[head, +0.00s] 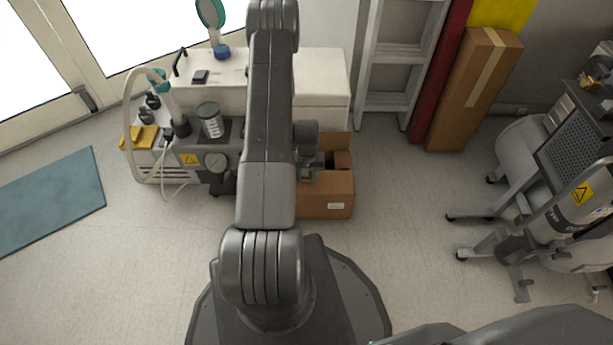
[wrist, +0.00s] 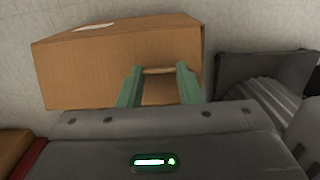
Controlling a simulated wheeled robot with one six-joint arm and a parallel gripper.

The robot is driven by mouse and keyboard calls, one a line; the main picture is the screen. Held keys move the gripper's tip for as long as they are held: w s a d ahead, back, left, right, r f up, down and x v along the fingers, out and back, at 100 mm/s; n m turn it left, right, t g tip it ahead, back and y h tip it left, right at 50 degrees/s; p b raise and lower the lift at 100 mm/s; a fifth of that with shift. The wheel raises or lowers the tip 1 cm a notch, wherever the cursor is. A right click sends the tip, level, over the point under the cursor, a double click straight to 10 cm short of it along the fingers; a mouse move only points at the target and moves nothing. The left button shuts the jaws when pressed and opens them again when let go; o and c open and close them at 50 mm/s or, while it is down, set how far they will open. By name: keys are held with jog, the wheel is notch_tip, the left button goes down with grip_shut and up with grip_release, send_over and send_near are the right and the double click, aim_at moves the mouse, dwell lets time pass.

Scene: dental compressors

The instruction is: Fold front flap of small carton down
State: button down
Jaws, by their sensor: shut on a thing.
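The small carton (head: 325,204) is a brown box on the floor, with a white label on its near face. In the head view its top is open, and a back flap (head: 340,143) stands up. My gripper (head: 309,174) is at the carton's top, left of its middle, and my arm hides the carton's left part. In the wrist view the carton (wrist: 105,68) fills the upper left. My gripper's green fingers (wrist: 159,72) reach to it, with a tan cardboard edge between them. They are shut on a carton flap; which flap is hard to tell.
A compressor unit (head: 190,160) with a gauge and hose stands left of the carton. A white cabinet (head: 322,80) is behind it. A ladder (head: 388,75) and a tall carton (head: 468,95) lean at the back right. Open floor (head: 400,220) lies to the carton's right.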

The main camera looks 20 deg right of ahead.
jog(key=shift+w+d+f+g+y+b, duration=0.15)
jog(key=shift+w+f+g+b, duration=0.15)
jog(key=shift+g, duration=0.25)
jog(key=shift+w+f+g+y+b, duration=0.2)
jog(key=shift+w+f+g+b, duration=0.15)
jog(key=shift+g, duration=0.25)
jog(key=shift+w+d+f+g+y+b, duration=0.15)
jog(key=shift+f+g+b, duration=0.1)
jog(key=shift+g+b, duration=0.25)
jog(key=c, duration=1)
grip_release()
jog(key=shift+g, duration=0.25)
jog(key=p+v, duration=0.4)
jog(key=v, duration=0.9)
jog(key=shift+w+r, duration=0.15)
jog(key=shift+r, duration=0.2)
jog(key=shift+d, duration=0.1)
